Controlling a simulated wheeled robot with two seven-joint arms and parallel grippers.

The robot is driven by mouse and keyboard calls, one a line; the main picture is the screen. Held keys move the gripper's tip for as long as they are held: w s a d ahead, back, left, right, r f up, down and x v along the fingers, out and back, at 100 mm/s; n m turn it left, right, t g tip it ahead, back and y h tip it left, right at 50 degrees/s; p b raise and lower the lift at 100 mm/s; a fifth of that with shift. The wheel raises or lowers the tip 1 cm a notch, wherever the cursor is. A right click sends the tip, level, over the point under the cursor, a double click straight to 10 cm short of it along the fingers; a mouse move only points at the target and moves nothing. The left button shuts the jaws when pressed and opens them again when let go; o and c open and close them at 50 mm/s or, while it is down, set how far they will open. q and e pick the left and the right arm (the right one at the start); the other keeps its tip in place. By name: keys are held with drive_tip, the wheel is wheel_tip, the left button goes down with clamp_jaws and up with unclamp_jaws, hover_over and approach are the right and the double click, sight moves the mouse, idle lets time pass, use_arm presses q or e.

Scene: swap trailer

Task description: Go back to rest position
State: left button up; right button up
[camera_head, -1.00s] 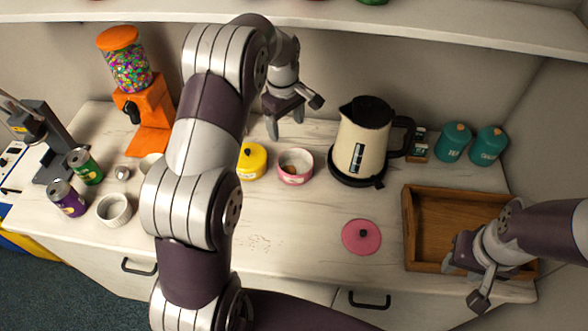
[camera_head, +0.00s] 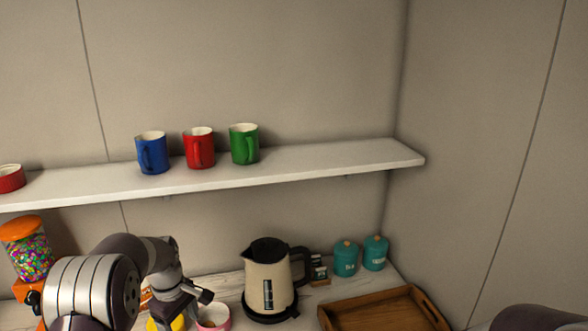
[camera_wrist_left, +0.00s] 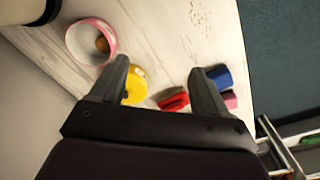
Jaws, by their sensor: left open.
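My left gripper (camera_head: 182,298) is at the lower left of the head view, above the counter beside the kettle. In the left wrist view, the left gripper (camera_wrist_left: 160,78) has its two fingers wide apart with nothing between them. A yellow lidded jar (camera_wrist_left: 134,88) and a pink bowl (camera_wrist_left: 92,42) with a small brown item inside lie beyond the fingers. The bowl (camera_head: 213,318) also shows at the bottom of the head view. My right gripper is out of view; only a piece of my right arm shows at the bottom right.
A cream kettle (camera_head: 268,280), two teal canisters (camera_head: 346,259) and a wooden tray (camera_head: 415,298) stand on the counter. An orange candy dispenser (camera_head: 27,250) is at left. A white shelf (camera_head: 310,163) above holds blue, red and green mugs (camera_head: 244,145) and a red bowl (camera_head: 11,179).

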use_arm(q)
drive_tip(key=s+d+r+m, duration=0.1)
drive_tip(key=s+d+m, duration=0.2)
drive_tip(key=s+m, duration=0.3)
drive_tip(key=s+d+m+t, duration=0.1)
drive_tip(key=s+d+m, duration=0.3)
drive_tip(key=s, duration=1.2)
drive_tip(key=m, duration=0.3)
drive_tip(key=shift+s+d+r, duration=0.2)
drive_tip(key=shift+s+r, duration=0.15)
drive_tip(key=shift+s, duration=0.05)
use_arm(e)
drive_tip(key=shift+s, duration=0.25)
use_arm(q)
drive_tip(key=shift+w, duration=0.15)
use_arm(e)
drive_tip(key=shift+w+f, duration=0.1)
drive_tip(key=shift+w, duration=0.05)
